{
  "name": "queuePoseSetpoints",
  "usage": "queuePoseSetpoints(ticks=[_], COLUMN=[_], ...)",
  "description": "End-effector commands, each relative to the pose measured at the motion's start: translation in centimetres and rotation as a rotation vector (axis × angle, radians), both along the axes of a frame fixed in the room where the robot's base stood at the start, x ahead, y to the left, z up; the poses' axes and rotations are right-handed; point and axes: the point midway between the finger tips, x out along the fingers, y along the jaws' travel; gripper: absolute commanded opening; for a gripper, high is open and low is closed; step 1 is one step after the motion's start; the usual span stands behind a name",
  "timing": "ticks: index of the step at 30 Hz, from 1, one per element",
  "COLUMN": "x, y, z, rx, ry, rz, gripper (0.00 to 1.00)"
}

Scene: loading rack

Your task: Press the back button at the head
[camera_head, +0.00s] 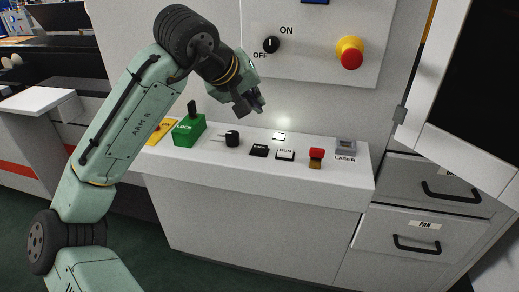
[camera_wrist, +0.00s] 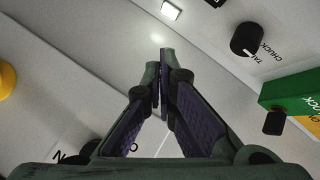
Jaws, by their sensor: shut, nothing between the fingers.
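A row of buttons sits on the white sloping control ledge (camera_head: 215,150). A black button (camera_head: 259,150) has a label too small to read for sure. Right of it is a white button marked RUN (camera_head: 285,154). Behind them is a small lit white square (camera_head: 279,136), also at the top of the wrist view (camera_wrist: 171,10). My gripper (camera_head: 257,106) is shut and empty, in the air above the ledge, left of the lit square in the picture. In the wrist view my fingertips (camera_wrist: 162,62) are together over bare panel, apart from any button. The black and RUN buttons are not visible there.
The ledge also holds a green lock block (camera_head: 189,130) with a lever, a black knob (camera_head: 232,138), a red switch (camera_head: 316,158) and a grey laser unit (camera_head: 345,146). Above are an ON/OFF knob (camera_head: 271,44) and a red emergency stop (camera_head: 351,58). A door hangs open at right.

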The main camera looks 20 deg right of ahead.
Motion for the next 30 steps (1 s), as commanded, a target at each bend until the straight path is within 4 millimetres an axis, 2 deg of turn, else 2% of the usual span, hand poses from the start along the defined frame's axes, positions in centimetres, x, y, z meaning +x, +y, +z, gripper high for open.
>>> queuePoseSetpoints(ticks=[1, 9, 15, 20, 30], x=[0.0, 0.0, 0.0, 0.0, 0.0], y=[0.0, 0.1, 0.0, 0.0, 0.0], z=[-1.0, -4.9, -7.1, -7.9, -7.8], rx=[0.002, 0.001, -0.001, 0.0, 0.0], ry=[0.0, -0.001, 0.001, 0.001, 0.0], rz=[0.001, 0.002, 0.0, -0.001, 0.0], gripper=[0.0, 0.0, 0.0, 0.0, 0.0])
